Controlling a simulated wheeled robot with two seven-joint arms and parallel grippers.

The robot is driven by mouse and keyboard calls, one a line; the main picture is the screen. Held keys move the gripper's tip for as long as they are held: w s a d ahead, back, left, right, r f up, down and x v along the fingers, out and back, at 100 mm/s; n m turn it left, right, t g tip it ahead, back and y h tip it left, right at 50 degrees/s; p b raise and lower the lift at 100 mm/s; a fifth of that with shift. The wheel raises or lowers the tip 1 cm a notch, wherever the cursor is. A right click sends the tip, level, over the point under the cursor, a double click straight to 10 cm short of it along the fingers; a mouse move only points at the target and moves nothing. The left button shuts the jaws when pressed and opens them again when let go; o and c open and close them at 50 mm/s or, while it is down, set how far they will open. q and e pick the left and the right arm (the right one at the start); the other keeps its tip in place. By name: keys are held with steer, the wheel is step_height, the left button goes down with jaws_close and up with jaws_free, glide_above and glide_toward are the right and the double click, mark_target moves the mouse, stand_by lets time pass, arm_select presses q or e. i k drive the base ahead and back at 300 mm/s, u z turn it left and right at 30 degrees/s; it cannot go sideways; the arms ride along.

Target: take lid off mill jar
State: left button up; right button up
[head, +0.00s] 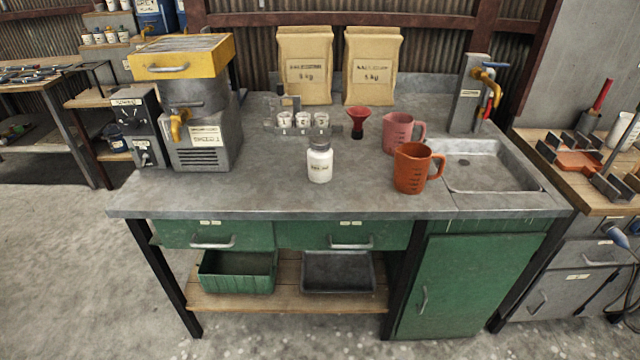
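A white jar (320,167) with a small dark label stands upright near the middle of the grey worktop (255,190). It appears to be the mill jar, though its label is too small to read. A grey-dark lid (319,146) sits on top of it. Neither of my grippers shows in the head view.
Behind the jar are a rack of small white pots (302,122) and a red funnel-shaped item (359,120). An orange jug (411,168) and a pink jug (398,131) stand to the right, before the sink (480,172). A yellow-topped machine (180,57) stands left. The front worktop is clear.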

mark_target(319, 163)
steer(key=z, duration=0.05)
steer(key=k, duration=0.6)
steer(key=u, duration=0.7)
steer(key=i, duration=1.5)
steer(key=z, duration=0.7)
